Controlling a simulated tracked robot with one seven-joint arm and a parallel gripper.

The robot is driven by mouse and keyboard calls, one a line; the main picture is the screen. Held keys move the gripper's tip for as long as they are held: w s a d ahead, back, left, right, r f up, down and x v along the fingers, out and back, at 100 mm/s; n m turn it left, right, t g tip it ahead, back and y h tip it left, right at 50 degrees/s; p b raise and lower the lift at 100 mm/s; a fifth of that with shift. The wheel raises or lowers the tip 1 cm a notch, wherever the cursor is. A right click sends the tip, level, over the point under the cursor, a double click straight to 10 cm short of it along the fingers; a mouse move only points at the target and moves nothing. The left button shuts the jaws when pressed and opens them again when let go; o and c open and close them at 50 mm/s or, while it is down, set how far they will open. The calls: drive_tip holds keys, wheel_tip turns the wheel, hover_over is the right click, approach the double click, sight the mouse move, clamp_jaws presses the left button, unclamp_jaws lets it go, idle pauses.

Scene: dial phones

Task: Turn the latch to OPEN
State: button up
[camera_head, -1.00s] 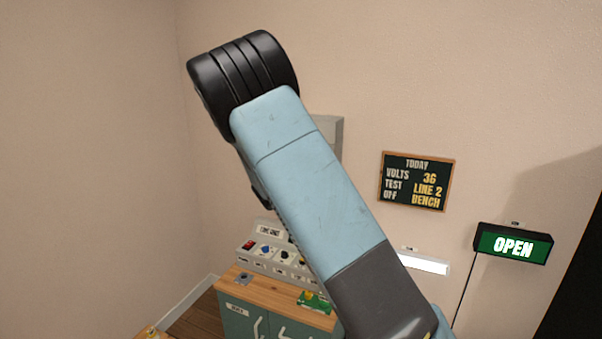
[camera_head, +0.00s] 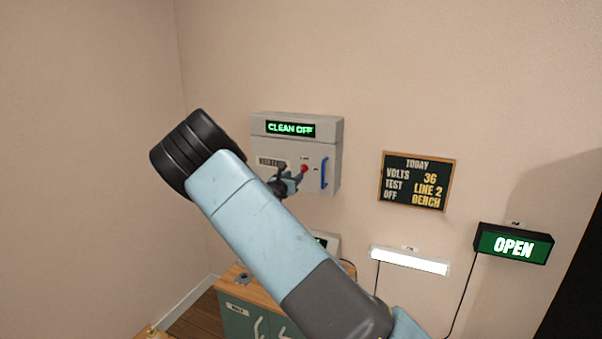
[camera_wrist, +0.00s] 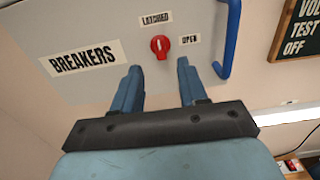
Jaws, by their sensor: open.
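The red latch knob (camera_wrist: 160,46) is on the front of the grey breaker box (camera_wrist: 105,22), between a LATCHED label (camera_wrist: 156,19) above it and an OPEN label (camera_wrist: 190,39) to its right. Its pale mark appears to point up toward LATCHED. The knob also shows in the head view (camera_head: 304,168). My gripper (camera_wrist: 158,68) is open and empty in front of the box, its two blue fingers below and to either side of the knob. In the head view my gripper (camera_head: 293,177) is close to the knob; I cannot tell if it touches the box.
A blue handle (camera_wrist: 230,40) runs down the right side of the box door. A CLEAN OFF display (camera_head: 290,129) tops the box. A chalkboard (camera_head: 418,182), a white lamp (camera_head: 409,261) and an OPEN sign (camera_head: 513,246) are to the right. A wood-topped cabinet (camera_head: 262,290) stands below.

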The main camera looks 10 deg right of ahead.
sight(303, 169)
drive_tip(key=x, duration=0.6)
drive_tip(key=shift+w+d, duration=0.25)
clamp_jaws()
drive_tip(key=shift+d, duration=0.1)
